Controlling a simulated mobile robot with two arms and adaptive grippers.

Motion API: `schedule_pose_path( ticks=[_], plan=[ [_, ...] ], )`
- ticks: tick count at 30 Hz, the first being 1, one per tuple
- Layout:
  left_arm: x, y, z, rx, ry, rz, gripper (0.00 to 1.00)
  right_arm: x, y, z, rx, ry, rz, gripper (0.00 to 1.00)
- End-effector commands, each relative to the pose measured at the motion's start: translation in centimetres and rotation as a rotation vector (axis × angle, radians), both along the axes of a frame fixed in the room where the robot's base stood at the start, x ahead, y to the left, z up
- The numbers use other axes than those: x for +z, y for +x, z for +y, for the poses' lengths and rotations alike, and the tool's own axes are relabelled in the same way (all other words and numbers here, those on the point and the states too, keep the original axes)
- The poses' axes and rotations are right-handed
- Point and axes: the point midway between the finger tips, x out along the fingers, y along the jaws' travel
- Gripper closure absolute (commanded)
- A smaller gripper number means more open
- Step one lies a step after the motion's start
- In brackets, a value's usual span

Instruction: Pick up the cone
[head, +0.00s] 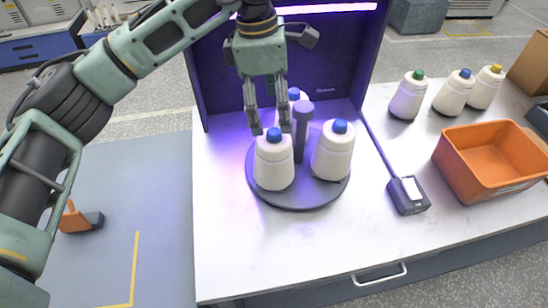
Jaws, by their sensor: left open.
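Three white cones with blue tops stand upright on a round dark turntable (305,203). One is at the front left (274,165), one at the right (331,155), and one at the back (293,96), partly hidden by my gripper and a purple post (300,125). My left gripper (269,127) points down with its fingers apart and empty. Its fingertips show on both sides of the front-left cone's blue top, near its height. I cannot tell whether they touch it. My right gripper is not in view.
A dark, purple-lit booth (325,60) encloses the turntable's back. A small device (408,196) and an orange bin (468,178) stand to the right. Several cones with green, blue (454,95) and yellow tops stand at the back right. The white tabletop's front (260,250) is clear.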

Motion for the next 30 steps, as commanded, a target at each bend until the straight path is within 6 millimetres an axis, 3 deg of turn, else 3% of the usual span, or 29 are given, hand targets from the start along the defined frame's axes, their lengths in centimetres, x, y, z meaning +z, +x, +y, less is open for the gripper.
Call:
schedule_pose_path(
  ticks=[1, 5, 14, 22, 30],
  plan=[
    [-0.9, 0.0, 0.0, 0.001, 0.001, -0.001, 0.17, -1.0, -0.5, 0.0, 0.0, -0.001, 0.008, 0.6],
    [-1.5, 0.0, 0.0, 0.001, 0.001, 0.0, 0.17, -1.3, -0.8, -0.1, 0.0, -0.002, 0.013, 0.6],
    [-4.3, -0.3, -0.2, 0.001, 0.001, 0.002, 0.17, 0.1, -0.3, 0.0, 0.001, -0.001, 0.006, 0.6],
    [-8.1, -0.9, -0.5, 0.001, 0.0, 0.003, 0.17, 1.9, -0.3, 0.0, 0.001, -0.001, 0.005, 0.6],
    [-9.0, -0.8, -0.5, 0.0, 0.0, 0.0, 0.17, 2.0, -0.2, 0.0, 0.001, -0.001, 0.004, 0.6]
  ],
)
